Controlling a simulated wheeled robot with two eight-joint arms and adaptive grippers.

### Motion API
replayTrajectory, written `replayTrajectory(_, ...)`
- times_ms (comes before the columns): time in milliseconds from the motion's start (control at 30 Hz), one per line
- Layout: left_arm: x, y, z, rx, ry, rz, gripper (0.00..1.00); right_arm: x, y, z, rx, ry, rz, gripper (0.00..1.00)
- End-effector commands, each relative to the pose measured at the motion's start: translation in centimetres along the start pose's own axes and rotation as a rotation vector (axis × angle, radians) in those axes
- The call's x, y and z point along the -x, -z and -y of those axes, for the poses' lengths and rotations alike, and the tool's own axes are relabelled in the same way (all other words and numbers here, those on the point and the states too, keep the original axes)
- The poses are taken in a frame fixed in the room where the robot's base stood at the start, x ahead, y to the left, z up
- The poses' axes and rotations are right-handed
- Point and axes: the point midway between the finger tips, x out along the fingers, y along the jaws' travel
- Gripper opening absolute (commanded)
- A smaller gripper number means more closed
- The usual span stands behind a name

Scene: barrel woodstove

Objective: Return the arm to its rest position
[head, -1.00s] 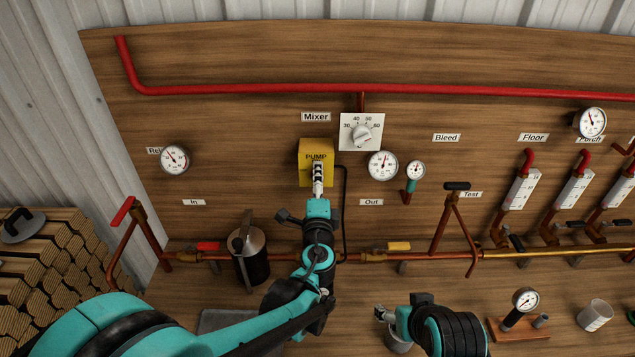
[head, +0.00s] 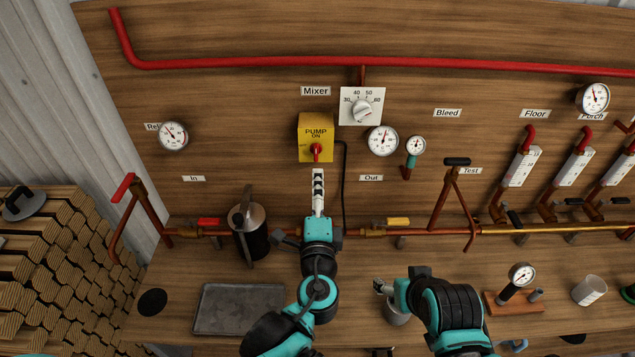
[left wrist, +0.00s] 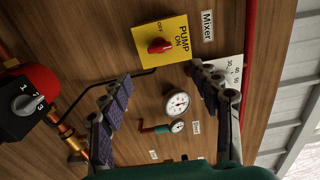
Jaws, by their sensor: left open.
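My left gripper (head: 318,190) is in front of the panel, just below the yellow pump box (head: 304,150) in the head view. Its jaws are apart and empty in the left wrist view (left wrist: 160,76). The red pump knob (head: 316,149) is clear of the fingers, and its handle stands vertical under the word ON. The knob also shows in the left wrist view (left wrist: 160,46).
A dark kettle-like can (head: 250,238) and a grey tray (head: 238,310) are left of my left arm. A copper pipe (head: 290,233) with valves runs along the panel's foot.

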Motion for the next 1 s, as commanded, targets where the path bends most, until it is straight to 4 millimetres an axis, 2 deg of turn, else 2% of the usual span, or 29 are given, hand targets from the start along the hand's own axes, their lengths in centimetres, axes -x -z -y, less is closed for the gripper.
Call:
replayTrajectory(400, 0.0, 0.0, 0.0, 0.0, 0.0, 0.0, 0.62, 0.0, 0.0, 0.0, 0.0, 0.0, 0.0, 0.69)
replayTrajectory(500, 0.0, -0.9, -0.2, 0.022, -0.017, 0.017, 0.62, 0.0, 0.0, 0.0, 0.0, 0.0, 0.0, 0.69)
replayTrajectory(567, -0.1, -2.5, -0.5, 0.067, -0.049, 0.053, 0.62, 0.0, 0.0, 0.0, 0.0, 0.0, 0.0, 0.69)
replayTrajectory(667, 0.2, -7.4, -1.9, 0.215, -0.151, 0.163, 0.62, 0.0, 0.0, 0.0, 0.0, 0.0, 0.0, 0.69)
replayTrajectory(733, 1.4, -11.5, -3.5, 0.367, -0.247, 0.268, 0.62, 0.0, 0.0, 0.0, 0.0, 0.0, 0.0, 0.69)
replayTrajectory(800, 3.3, -15.2, -5.5, 0.542, -0.348, 0.38, 0.62, 0.0, 0.0, 0.0, 0.0, 0.0, 0.0, 0.69)
replayTrajectory(900, 7.1, -18.5, -8.1, 0.802, -0.48, 0.522, 0.62, 0.0, 0.0, 0.0, 0.0, 0.0, 0.0, 0.69)
replayTrajectory(1000, 10.8, -19.6, -10.0, 1.044, -0.589, 0.63, 0.62, 0.0, 0.0, 0.0, 0.0, 0.0, 0.0, 0.69)
